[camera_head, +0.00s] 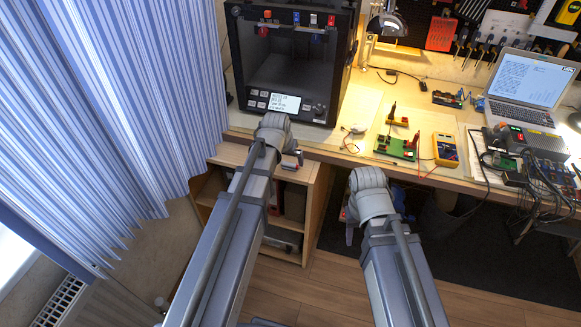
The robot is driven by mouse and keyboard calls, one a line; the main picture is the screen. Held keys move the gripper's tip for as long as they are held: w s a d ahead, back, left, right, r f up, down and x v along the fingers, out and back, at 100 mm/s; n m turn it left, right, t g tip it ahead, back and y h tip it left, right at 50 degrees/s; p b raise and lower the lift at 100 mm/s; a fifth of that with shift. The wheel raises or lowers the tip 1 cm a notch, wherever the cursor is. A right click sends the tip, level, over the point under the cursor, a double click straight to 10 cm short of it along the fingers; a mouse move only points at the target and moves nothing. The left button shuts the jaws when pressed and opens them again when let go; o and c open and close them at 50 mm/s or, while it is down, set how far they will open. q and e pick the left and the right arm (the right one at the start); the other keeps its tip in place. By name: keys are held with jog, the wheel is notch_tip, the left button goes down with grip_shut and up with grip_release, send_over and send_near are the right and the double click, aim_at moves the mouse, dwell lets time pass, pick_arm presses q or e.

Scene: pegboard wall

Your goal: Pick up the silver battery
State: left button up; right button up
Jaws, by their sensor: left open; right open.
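I cannot make out a silver battery in the head view; at this size it may be too small or hidden behind my arms. My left gripper (293,159) is mostly hidden behind its own wrist, in front of the workbench's left part and over the low wooden shelf unit. My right gripper (349,224) hangs below its wrist, in front of the bench's front edge, and is also partly hidden. Both are open, and I see nothing held in either.
The workbench (440,178) carries a black 3D printer (289,60), a green circuit board (396,147), a yellow multimeter (446,149), a laptop (528,80) and wired electronics (545,155). A lamp (388,22) stands behind. A striped curtain (110,100) hangs left. The shelf unit (313,200) stands below.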

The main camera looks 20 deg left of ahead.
aim_at(290, 164)
pick_arm(q)
jog(key=b+x, duration=0.1)
jog(key=x, duration=0.1)
jog(key=b+x, duration=0.2)
jog(key=shift+w+f, duration=0.2)
jog(key=shift+w, duration=0.2)
jog(key=shift+r, duration=0.1)
jog(key=c, duration=1.2)
